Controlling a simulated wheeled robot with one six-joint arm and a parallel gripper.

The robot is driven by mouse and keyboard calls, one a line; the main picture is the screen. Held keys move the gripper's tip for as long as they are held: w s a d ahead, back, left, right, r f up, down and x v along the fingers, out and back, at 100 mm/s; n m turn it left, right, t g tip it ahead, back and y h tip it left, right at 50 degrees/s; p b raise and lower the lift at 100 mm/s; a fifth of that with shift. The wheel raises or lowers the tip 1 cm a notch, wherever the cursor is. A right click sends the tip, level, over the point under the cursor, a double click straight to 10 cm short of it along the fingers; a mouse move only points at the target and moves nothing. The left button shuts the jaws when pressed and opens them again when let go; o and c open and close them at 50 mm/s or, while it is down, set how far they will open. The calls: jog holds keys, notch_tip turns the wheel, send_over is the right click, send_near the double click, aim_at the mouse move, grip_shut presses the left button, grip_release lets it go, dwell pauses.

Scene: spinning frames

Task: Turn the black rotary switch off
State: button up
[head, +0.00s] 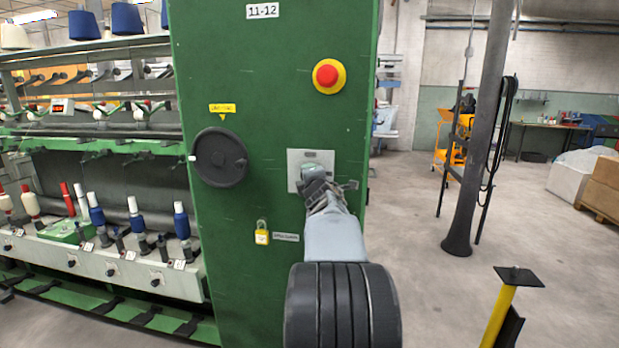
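A light grey switch plate (297,158) is fixed on the green end cabinet (265,60) of the spinning frame. The black rotary switch is not visible, as my gripper and wrist cover the middle of the plate. My gripper (318,180) is right in front of the plate, seen from behind along my arm. Whether its fingers touch or grasp anything is hidden. The position of the switch cannot be read.
A red emergency button on yellow (328,76) sits above the plate. A black handwheel (220,157) is to the left, a yellow padlock (262,234) below left. A dark column (480,130) and a yellow post (497,315) stand right, with open floor between.

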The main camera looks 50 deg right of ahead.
dwell(0.4)
jog(key=o, duration=0.9)
jog(key=shift+s, duration=0.1)
jog(key=shift+v, duration=6.85)
